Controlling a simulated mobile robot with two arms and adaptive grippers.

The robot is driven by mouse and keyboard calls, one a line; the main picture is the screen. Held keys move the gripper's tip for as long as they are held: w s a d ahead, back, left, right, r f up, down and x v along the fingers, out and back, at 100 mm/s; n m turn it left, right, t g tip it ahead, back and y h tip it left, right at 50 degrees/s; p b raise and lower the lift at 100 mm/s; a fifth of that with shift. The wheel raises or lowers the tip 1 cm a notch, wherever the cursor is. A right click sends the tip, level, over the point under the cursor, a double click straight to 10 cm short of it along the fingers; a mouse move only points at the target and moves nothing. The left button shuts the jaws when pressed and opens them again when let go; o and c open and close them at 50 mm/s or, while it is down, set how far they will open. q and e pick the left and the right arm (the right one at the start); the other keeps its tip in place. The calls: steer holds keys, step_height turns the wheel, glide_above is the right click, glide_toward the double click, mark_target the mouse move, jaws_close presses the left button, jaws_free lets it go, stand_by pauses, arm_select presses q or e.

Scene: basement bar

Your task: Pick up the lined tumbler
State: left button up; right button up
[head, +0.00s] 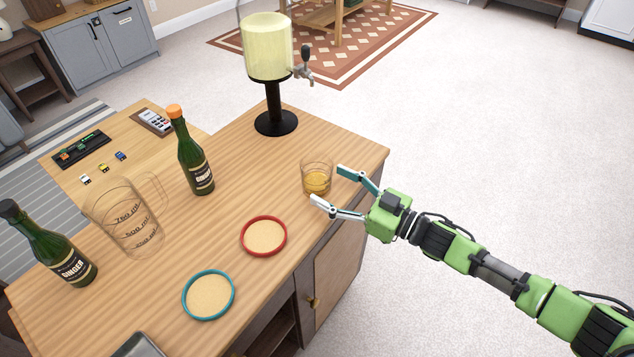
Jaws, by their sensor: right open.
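The lined tumbler (316,180) is a clear glass with fine lines and amber liquid in its lower part. It stands upright on the wooden counter (240,190), near the right edge. My right gripper (326,186) comes in from the right, open, with its two fingertips just to the right of the tumbler. One finger is toward the far side and one toward the near side. I cannot tell whether a fingertip touches the glass. My left gripper is not in view.
A drink dispenser (268,50) stands behind the tumbler. Green bottles (195,165) (55,252) and a clear measuring jug (128,218) stand to the left. Red-rimmed (264,237) and teal-rimmed (209,295) coasters lie in front. Open floor lies right of the counter.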

mark_target(329, 184)
steer(key=b+x, duration=0.1)
steer(key=x, duration=0.3)
steer(key=shift+r, duration=0.15)
steer(key=shift+w+a+b, duration=0.2)
steer(key=shift+a+b, duration=0.1)
steer(key=shift+a, duration=0.05)
steer(key=shift+r, duration=0.1)
steer(key=c, duration=1.5)
steer(key=shift+r, duration=0.1)
steer(key=shift+r, duration=0.15)
